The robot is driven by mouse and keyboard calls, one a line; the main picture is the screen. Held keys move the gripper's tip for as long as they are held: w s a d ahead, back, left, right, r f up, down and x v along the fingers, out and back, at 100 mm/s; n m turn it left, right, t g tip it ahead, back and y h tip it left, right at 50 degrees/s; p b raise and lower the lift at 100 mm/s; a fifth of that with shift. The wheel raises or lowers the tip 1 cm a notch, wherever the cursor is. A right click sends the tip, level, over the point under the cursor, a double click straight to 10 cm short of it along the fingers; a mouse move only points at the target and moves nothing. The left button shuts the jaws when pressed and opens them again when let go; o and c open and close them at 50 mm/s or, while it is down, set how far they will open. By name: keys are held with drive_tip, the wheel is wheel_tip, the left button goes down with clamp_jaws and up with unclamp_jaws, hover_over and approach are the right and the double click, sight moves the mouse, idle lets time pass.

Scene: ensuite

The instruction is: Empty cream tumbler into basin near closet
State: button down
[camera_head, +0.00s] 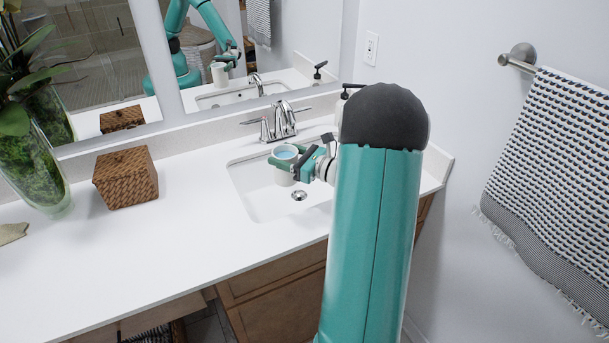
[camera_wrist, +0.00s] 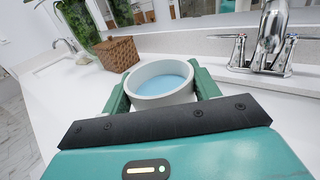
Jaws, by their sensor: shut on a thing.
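The cream tumbler (camera_head: 285,163) is upright above the basin (camera_head: 256,198), left of the drain. Blue liquid shows inside it, and the tumbler also fills the middle of the wrist view (camera_wrist: 160,97). My gripper (camera_head: 287,162) is shut on the tumbler, with a green finger on each side of it in the wrist view (camera_wrist: 163,92). The tumbler's lower part is hidden by the gripper body in the wrist view. The basin's right part is hidden behind my arm in the head view.
A chrome faucet (camera_head: 283,121) stands behind the basin. A woven basket (camera_head: 126,177) and a glass vase with a plant (camera_head: 38,160) stand on the counter to the left. A mirror is behind. A patterned towel (camera_head: 548,180) hangs at right. The counter (camera_head: 170,245) front is clear.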

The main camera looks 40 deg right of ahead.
sight(285, 174)
drive_tip(key=shift+r, duration=0.1)
drive_tip(key=f, duration=0.7)
drive_tip(key=shift+w, duration=0.2)
drive_tip(key=shift+w+a+f, duration=0.1)
drive_tip(key=shift+f, duration=0.05)
drive_tip(key=shift+d+f+m+t, duration=0.15)
drive_tip(key=shift+d+f+m, duration=0.05)
drive_tip(key=shift+d+m, duration=0.25)
drive_tip(key=shift+d+f+m+t, duration=0.15)
drive_tip(key=shift+d+f+m, duration=0.05)
drive_tip(key=shift+d+m, duration=0.25)
drive_tip(key=d+r+m, duration=0.1)
drive_tip(key=m, duration=0.1)
drive_tip(key=d+r+m+t, duration=0.1)
drive_tip(key=d+m, duration=0.1)
drive_tip(key=d+r+m, duration=0.1)
drive_tip(key=m, duration=0.1)
drive_tip(key=shift+w+d+r, duration=0.15)
drive_tip(key=shift+d, duration=0.25)
